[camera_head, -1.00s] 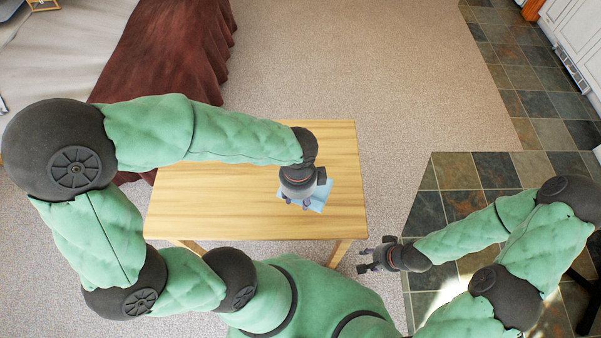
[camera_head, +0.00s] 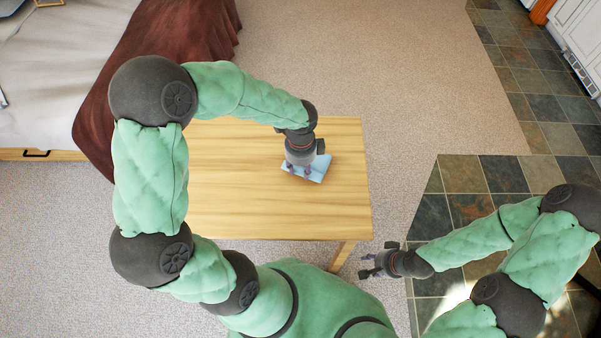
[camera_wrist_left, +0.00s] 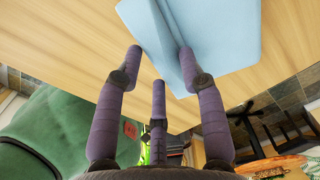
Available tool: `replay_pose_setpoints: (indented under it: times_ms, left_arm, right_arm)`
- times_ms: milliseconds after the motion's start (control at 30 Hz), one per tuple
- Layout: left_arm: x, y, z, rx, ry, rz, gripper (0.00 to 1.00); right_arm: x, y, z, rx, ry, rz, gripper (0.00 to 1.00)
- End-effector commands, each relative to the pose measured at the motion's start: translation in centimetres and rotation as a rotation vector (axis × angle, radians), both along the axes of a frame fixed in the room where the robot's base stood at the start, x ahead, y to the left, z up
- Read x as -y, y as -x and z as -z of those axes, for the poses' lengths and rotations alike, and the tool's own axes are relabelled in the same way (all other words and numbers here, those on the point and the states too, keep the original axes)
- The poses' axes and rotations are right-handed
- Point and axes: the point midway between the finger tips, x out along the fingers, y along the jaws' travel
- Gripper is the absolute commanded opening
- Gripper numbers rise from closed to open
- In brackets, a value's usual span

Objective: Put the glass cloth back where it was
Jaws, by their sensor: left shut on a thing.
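The glass cloth is a light blue, folded cloth (camera_head: 318,170) at the right part of the wooden table (camera_head: 240,212). My left gripper (camera_head: 300,171) points down over it and is shut on it. In the left wrist view the cloth (camera_wrist_left: 225,30) has a raised fold between my left gripper's purple fingers (camera_wrist_left: 160,65), and a flat part spreads to the right. I cannot tell whether the cloth touches the tabletop. My right gripper (camera_head: 366,264) is empty, with its fingers spread, beyond the table's near right corner.
The tabletop is otherwise bare where I see it; my left arm hides its left part. A bed with a dark red cover (camera_head: 165,45) stands at the back left. Carpet (camera_head: 370,60) is clear behind the table; slate tiles (camera_head: 460,175) lie to the right.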

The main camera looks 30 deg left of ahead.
Motion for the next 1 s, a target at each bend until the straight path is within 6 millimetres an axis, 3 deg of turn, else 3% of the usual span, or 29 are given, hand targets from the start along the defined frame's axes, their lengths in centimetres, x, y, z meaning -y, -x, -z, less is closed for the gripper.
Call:
replay_pose_setpoints:
  times_ms: [33, 133, 367, 400, 467, 833, 1000]
  left_arm:
    - [0.1, 0.2, 1.3, -0.006, 0.000, 0.000, 0.13]
    - [0.1, 0.3, 2.5, -0.006, 0.000, 0.002, 0.13]
    - [0.1, 0.3, 2.7, -0.004, 0.001, 0.002, 0.13]
    - [0.1, 0.3, 2.7, -0.005, 0.001, 0.002, 0.48]
    - [0.1, 0.3, 2.7, -0.005, 0.001, 0.002, 0.63]
    - [0.1, 0.2, 2.4, -0.003, 0.001, 0.001, 0.63]
    - [0.1, 0.2, 0.5, -0.001, 0.001, 0.000, 0.63]
  right_arm:
    - [0.0, 0.0, 0.6, 0.000, 0.000, 0.000, 0.40]
    - [0.0, 0.0, 1.0, 0.000, 0.000, 0.000, 0.40]
    - [0.0, 0.0, 1.0, 0.000, 0.000, 0.000, 0.40]
    - [0.0, 0.0, 0.9, 0.000, 0.000, 0.000, 0.40]
    - [0.0, 0.0, 0.9, 0.000, 0.000, 0.000, 0.40]
    - [0.0, 0.0, 0.8, 0.000, 0.000, 0.000, 0.40]
    - [0.0, 0.0, 0.1, 0.000, 0.000, 0.000, 0.40]
